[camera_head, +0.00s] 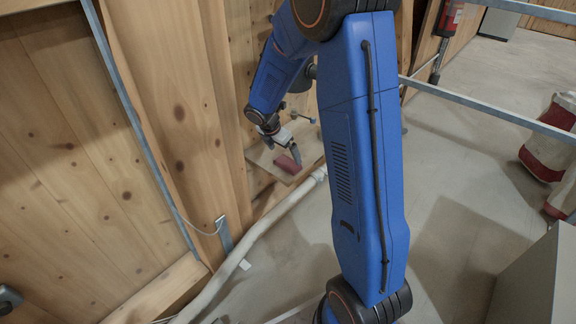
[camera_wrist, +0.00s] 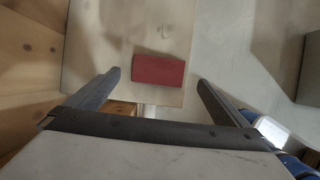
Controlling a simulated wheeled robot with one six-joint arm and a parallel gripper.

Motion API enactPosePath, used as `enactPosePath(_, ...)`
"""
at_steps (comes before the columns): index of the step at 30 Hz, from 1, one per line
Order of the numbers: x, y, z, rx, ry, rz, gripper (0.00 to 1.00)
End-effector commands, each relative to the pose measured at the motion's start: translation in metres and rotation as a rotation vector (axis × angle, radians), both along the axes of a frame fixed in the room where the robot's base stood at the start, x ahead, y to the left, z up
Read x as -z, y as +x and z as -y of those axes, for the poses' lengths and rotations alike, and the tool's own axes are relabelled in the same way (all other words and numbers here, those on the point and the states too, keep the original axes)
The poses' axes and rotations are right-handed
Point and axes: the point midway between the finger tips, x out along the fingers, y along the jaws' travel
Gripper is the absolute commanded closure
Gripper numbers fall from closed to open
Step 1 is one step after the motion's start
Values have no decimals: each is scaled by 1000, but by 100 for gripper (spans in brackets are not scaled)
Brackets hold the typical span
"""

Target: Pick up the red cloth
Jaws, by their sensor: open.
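The red cloth (camera_wrist: 158,70) is a flat, dark red rectangle lying on a light board (camera_wrist: 108,50). In the wrist view it lies ahead of my gripper (camera_wrist: 155,82), between the lines of the two fingers. The fingers are spread apart with nothing held between them. In the head view the cloth (camera_head: 287,164) lies on the small wooden shelf (camera_head: 312,150) beside the wall. My gripper (camera_head: 295,152) is just above and next to it there; the gap is too small to judge.
A wooden plank wall (camera_head: 60,130) stands close on the left. A pale pipe (camera_head: 250,245) runs along the floor below the shelf. Metal rails (camera_head: 480,117) cross on the right. Red and white sacks (camera_head: 550,145) and a grey box (camera_head: 540,285) stand at the right.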

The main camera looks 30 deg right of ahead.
Motion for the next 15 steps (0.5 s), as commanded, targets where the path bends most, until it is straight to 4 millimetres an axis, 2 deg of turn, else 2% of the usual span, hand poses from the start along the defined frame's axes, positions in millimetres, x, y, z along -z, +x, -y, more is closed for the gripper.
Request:
enactPosePath(8,17,2,6,0,1,-1,0)
enactPosePath(15,48,5,13,2,0,-4,0)
